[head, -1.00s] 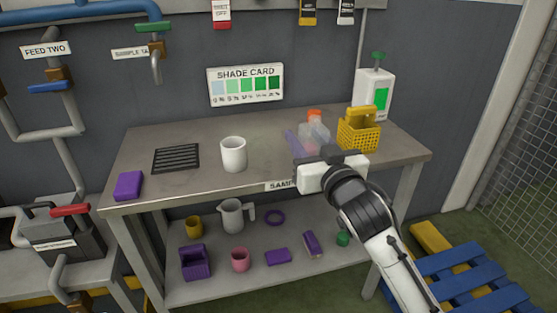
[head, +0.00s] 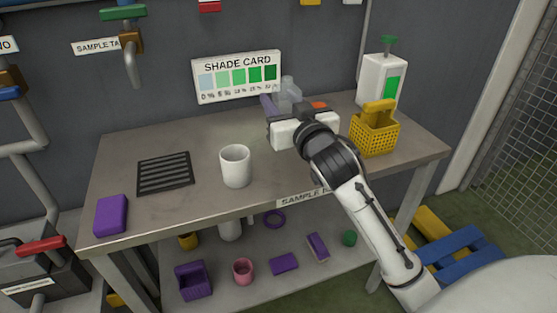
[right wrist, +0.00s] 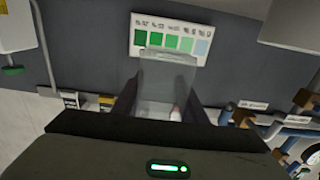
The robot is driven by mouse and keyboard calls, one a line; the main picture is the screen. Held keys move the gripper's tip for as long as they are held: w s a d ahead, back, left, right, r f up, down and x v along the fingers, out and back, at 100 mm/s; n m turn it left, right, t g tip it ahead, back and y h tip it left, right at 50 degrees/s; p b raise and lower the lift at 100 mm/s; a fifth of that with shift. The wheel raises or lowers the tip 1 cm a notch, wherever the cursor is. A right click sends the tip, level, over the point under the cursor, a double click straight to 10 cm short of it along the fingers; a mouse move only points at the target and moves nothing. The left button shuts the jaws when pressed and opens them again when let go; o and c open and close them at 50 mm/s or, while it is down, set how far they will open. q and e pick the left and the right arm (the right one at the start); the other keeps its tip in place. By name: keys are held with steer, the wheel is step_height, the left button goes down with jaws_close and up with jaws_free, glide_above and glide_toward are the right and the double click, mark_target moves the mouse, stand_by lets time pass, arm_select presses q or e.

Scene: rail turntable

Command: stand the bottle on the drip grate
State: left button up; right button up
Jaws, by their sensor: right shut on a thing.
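The clear, see-through bottle (head: 289,88) is in my right gripper (head: 284,104), above the back of the table. In the head view its upper part shows before the wall, and its lower part is hidden behind my gripper. In the right wrist view the bottle (right wrist: 166,75) stands between the two dark fingers (right wrist: 164,104), which are shut on it. The drip grate (head: 165,173) is a black slatted rectangle lying flat on the table's left part, bare, well to the left of my right gripper. My left gripper is not in view.
A white mug (head: 235,166) stands between the grate and my right arm. A purple block (head: 111,214) lies at the table's front left. A yellow basket (head: 373,138) and a white dispenser (head: 379,82) stand right. An orange thing (head: 320,104) shows behind my gripper.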

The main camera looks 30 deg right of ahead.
steer(key=f, duration=0.5)
steer(key=f+b, duration=0.1)
steer(key=f, duration=0.2)
steer(key=shift+s+f, duration=0.25)
steer(key=shift+f, duration=0.5)
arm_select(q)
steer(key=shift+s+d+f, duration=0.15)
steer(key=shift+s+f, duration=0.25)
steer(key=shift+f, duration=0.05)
arm_select(e)
steer(key=shift+f, duration=0.1)
steer(key=shift+f, duration=0.1)
steer(key=o, duration=0.9)
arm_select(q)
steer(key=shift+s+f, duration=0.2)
arm_select(e)
steer(key=shift+o, duration=0.8)
